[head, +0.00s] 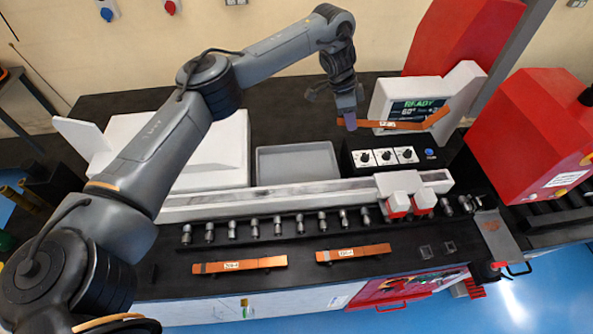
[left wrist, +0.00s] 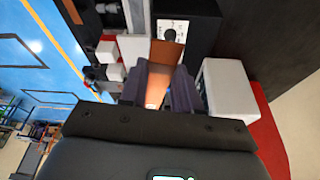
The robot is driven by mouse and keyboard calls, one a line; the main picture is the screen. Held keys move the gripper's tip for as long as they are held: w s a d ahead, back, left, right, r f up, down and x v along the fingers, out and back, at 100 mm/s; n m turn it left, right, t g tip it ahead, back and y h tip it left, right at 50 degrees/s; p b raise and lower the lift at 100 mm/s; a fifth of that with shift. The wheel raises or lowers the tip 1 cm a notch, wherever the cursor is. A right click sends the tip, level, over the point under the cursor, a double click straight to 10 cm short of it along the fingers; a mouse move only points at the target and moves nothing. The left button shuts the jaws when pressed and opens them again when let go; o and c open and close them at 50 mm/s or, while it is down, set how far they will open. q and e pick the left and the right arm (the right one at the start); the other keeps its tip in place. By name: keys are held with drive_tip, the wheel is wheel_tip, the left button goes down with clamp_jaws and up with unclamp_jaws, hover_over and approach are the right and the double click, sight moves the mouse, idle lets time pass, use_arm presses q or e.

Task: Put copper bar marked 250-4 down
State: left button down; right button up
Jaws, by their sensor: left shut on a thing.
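My left gripper (head: 347,119) is shut on a copper bar (head: 402,126), near the bar's left end. The bar is bent upward at its right end and has a white label too small to read. It is held up in front of the display unit in the head view. In the left wrist view the copper bar (left wrist: 166,55) stands between the two dark fingers (left wrist: 166,88). Two other labelled copper bars lie flat on the dark bench front: a left one (head: 262,263) and a right one (head: 370,250). Their labels are not clearly readable. My right gripper is not in view.
A display unit (head: 419,107) reads READY and 60°. A knob panel (head: 385,157) stands before it. An empty grey tray (head: 297,165) sits left of the panel. A row of metal pegs (head: 277,227) runs along the bench. Red machines stand at right.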

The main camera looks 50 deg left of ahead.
use_arm(q)
drive_tip(key=s+a+f+n+b, duration=0.2)
drive_tip(key=s+a+f+b, duration=0.2)
drive_tip(key=a+f, duration=0.7)
drive_tip(key=s+a+f+b, duration=0.1)
drive_tip(key=s+a+f, duration=0.2)
drive_tip(key=s+f, duration=0.8)
drive_tip(key=shift+a+f+y, duration=0.15)
drive_tip(key=shift+y, duration=0.15)
drive_tip(key=shift+s+f, duration=0.1)
drive_tip(key=shift+f, duration=0.5)
drive_tip(key=c, duration=0.8)
unclamp_jaws()
